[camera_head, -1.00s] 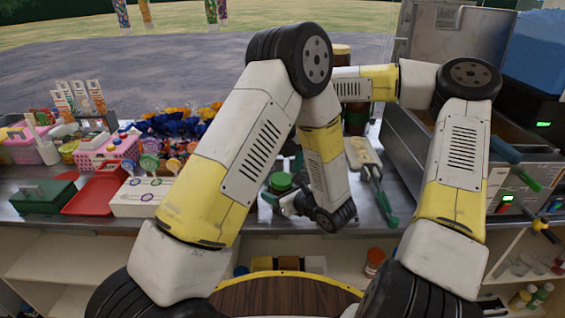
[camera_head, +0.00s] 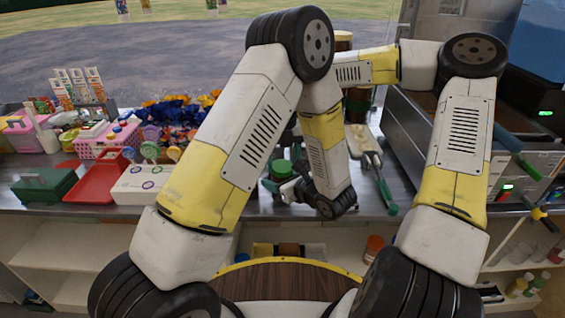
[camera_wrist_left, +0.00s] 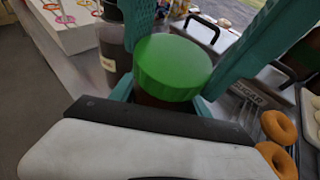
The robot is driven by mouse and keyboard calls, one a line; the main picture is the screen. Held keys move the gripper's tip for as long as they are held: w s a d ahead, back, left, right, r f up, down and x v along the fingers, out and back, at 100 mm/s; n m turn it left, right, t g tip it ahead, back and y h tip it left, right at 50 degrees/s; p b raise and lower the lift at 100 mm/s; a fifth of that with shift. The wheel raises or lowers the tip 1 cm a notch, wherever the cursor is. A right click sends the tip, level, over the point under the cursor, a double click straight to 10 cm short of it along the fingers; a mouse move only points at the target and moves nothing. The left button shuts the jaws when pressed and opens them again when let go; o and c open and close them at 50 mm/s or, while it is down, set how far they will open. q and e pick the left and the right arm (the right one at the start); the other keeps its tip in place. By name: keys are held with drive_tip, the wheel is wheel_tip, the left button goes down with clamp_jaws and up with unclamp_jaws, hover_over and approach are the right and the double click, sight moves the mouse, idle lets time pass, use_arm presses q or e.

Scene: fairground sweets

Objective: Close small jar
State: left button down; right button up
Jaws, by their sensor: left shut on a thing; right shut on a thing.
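The small jar (camera_wrist_left: 150,99) has a dark brown body and a green lid (camera_wrist_left: 172,66); in the head view the lid shows (camera_head: 281,167) at the counter's front, between my arms. My left gripper (camera_wrist_left: 164,98) is shut around the jar's body. My right gripper (camera_head: 285,164) is largely hidden behind my left forearm in the head view. In the left wrist view its long teal fingers come down from the top on either side of the lid, shut on it. The lid sits over the jar's mouth; I cannot tell whether it is fully seated.
A dark bottle (camera_wrist_left: 115,50) stands close beside the jar. A white box (camera_head: 143,184), a red tray (camera_head: 97,183) and a green box (camera_head: 43,186) lie left on the counter. Doughnuts (camera_wrist_left: 277,127) and green-handled tongs (camera_head: 386,190) are to the right.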

drive_tip(key=shift+m, duration=0.5)
drive_tip(key=o, duration=1.5)
drive_tip(key=shift+o, duration=0.2)
drive_tip(key=shift+s+d+r, duration=0.1)
drive_tip(key=shift+r, duration=2.2)
drive_tip(key=shift+c, duration=0.3)
